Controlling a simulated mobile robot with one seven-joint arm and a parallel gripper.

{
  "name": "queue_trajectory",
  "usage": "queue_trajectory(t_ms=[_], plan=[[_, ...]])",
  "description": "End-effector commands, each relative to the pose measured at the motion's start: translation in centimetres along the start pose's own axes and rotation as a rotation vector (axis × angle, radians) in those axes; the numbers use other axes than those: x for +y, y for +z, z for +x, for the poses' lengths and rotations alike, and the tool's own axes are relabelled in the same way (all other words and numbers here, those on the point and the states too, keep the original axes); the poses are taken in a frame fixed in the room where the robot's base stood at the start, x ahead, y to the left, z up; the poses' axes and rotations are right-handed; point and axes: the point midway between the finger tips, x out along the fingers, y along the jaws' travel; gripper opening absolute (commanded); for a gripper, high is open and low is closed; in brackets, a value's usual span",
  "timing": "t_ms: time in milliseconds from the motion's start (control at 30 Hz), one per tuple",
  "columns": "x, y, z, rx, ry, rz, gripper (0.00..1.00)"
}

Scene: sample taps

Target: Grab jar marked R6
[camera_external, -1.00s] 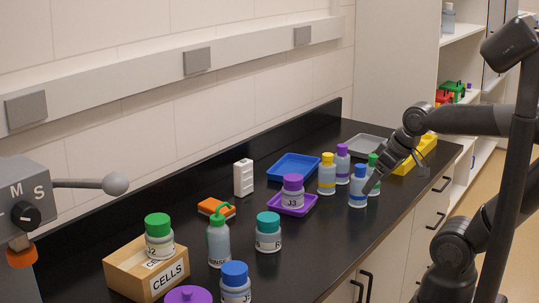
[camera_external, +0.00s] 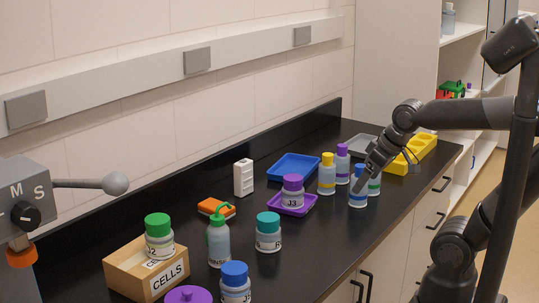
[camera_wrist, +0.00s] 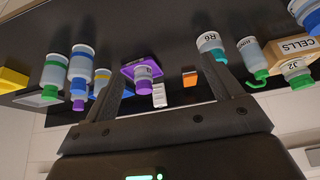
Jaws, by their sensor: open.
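In the external view the teal-lidded jar (camera_external: 268,237) stands upright on the black bench, with only the 6 plainly legible. My gripper (camera_external: 361,187) is at the far group of bottles, well to the right of and beyond the jar. In the wrist view its two fingers (camera_wrist: 160,65) are spread with nothing held between them; the right finger points near the jar's lid.
Blue-, green-, yellow- and purple-capped bottles (camera_external: 327,176) crowd around my gripper. Jar J3 (camera_external: 292,196) sits on a purple tray (camera_external: 306,208). Beside R6 stand a green-topped squeeze bottle (camera_external: 218,245) and a blue-lidded jar (camera_external: 235,285). A wooden CELLS box (camera_external: 120,265) carries another jar.

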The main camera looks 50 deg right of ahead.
Motion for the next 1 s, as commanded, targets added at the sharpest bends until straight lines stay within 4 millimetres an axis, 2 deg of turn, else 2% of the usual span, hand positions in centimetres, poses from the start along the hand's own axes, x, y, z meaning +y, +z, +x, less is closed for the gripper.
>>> queue_trajectory(t_ms=[300, 533, 733, 1000], plan=[[-4.3, -7.3, 5.3, -0.047, -0.032, -0.074, 0.84], [-8.6, -11.3, 10.5, -0.073, -0.056, -0.125, 0.84], [-11.6, -12.9, 13.8, -0.087, -0.072, -0.154, 0.84], [-12.5, -13.2, 16.4, -0.092, -0.076, -0.161, 0.84]])
